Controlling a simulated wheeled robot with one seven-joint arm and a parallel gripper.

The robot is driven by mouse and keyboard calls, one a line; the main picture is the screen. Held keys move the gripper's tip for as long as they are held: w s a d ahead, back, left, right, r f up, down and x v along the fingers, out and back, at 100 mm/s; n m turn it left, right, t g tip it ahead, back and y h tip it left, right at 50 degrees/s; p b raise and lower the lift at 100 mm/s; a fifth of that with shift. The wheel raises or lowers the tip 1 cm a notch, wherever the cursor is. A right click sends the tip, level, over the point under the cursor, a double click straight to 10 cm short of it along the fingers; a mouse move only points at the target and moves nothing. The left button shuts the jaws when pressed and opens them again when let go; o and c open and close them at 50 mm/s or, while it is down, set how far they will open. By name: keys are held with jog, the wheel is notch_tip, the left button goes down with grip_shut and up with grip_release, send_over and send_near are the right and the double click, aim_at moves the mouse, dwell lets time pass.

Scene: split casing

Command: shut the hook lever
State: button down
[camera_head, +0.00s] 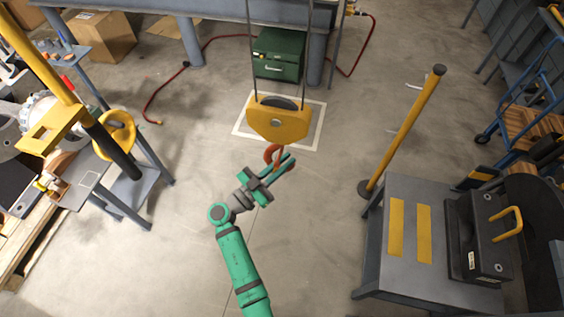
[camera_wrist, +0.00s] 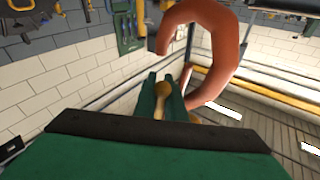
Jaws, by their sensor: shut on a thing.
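An orange hook (camera_head: 271,153) hangs under a yellow pulley block (camera_head: 278,122) in the head view. In the wrist view the thick curved hook (camera_wrist: 225,45) fills the upper middle, with a gap on its left side. My gripper (camera_head: 289,163) is beside and just below the hook. In the wrist view its green fingers (camera_wrist: 163,92) are shut on a small tan lever with a round knob (camera_wrist: 162,89). The lever's joint to the hook is hidden, and I cannot tell its exact angle to the hook's gap.
A green box (camera_head: 278,56) stands behind the block, by a white floor square (camera_head: 314,141). A yellow post (camera_head: 405,130) and a grey table (camera_head: 410,255) with a dark case (camera_head: 480,235) are on the right. A cluttered bench is on the left. The floor between is clear.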

jog(key=shift+s+d+r+n+t+y, duration=0.1)
jog(key=shift+d+r+n+t, duration=0.2)
jog(key=shift+n+t, duration=1.05)
jog(key=shift+s+d+r+n+t+y, duration=0.2)
jog(key=shift+n+t, duration=0.6)
jog(key=shift+n, duration=1.2)
jog(key=shift+w+d+r+n+t, duration=0.1)
jog(key=shift+d+r+n+t, duration=0.2)
jog(key=shift+n+t, duration=1.05)
jog(key=shift+n, duration=0.4)
jog(key=c, duration=2.1)
grip_release()
jog(key=v, duration=1.1)
jog(key=shift+r, duration=0.25)
jog(key=shift+s, duration=0.1)
